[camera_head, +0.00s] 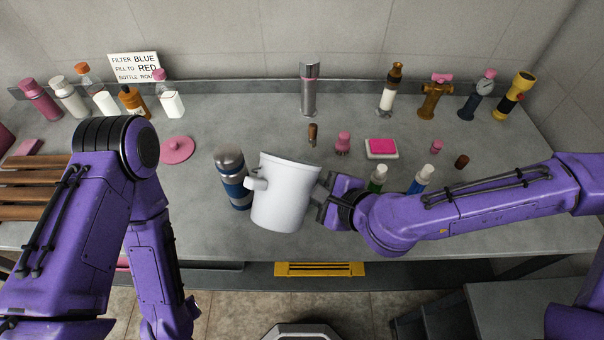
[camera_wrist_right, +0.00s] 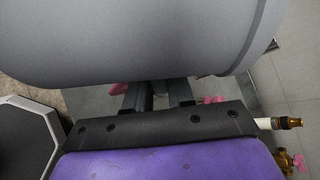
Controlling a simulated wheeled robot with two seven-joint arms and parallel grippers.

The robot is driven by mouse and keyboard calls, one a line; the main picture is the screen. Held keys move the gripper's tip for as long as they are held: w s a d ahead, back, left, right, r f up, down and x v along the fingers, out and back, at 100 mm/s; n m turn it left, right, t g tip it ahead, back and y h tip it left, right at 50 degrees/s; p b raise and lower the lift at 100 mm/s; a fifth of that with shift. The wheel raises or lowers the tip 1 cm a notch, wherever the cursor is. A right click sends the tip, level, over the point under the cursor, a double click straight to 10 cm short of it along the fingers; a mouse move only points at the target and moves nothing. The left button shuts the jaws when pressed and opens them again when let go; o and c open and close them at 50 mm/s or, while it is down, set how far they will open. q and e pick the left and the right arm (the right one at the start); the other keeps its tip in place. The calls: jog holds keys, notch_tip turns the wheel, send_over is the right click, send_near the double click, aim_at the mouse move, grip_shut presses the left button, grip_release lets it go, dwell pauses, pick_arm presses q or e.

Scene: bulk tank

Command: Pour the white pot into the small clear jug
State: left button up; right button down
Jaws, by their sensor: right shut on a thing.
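The white pot (camera_head: 283,195) is near the middle of the head view, over the front part of the counter, close to upright with a slight lean in the picture. A small spout or lug sticks out on its left side. My right gripper (camera_head: 326,198) is shut on the pot at its right side. In the right wrist view the pot's wall (camera_wrist_right: 140,40) fills the top, with the gripper fingers (camera_wrist_right: 160,97) against it. I cannot see inside the pot. I see no small clear jug; the pot or my arms may hide it. My left gripper is out of view.
A blue and steel flask (camera_head: 231,178) stands just left of the pot. Two small bottles (camera_head: 378,178) (camera_head: 421,178) stand behind my right forearm. Several bottles line the back left and fittings the back right. A pink disc (camera_head: 177,150) and a pink sponge tray (camera_head: 381,149) lie mid-counter.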

jog(key=shift+w, duration=0.1)
jog(key=shift+s+r+g, duration=0.15)
jog(key=shift+s+g, duration=0.05)
jog(key=shift+g, duration=0.1)
jog(key=shift+w+m+b, duration=0.1)
jog(key=shift+m+b, duration=0.2)
jog(key=shift+g+b, duration=0.4)
jog(key=shift+b, duration=0.65)
jog(key=shift+r, duration=0.2)
jog(key=shift+s+a+p, duration=0.1)
jog(key=shift+s+p, duration=0.1)
jog(key=shift+p, duration=0.15)
jog(key=shift+r+m+g+p, duration=0.1)
jog(key=shift+m+g+p, duration=0.2)
jog(key=shift+p, duration=0.05)
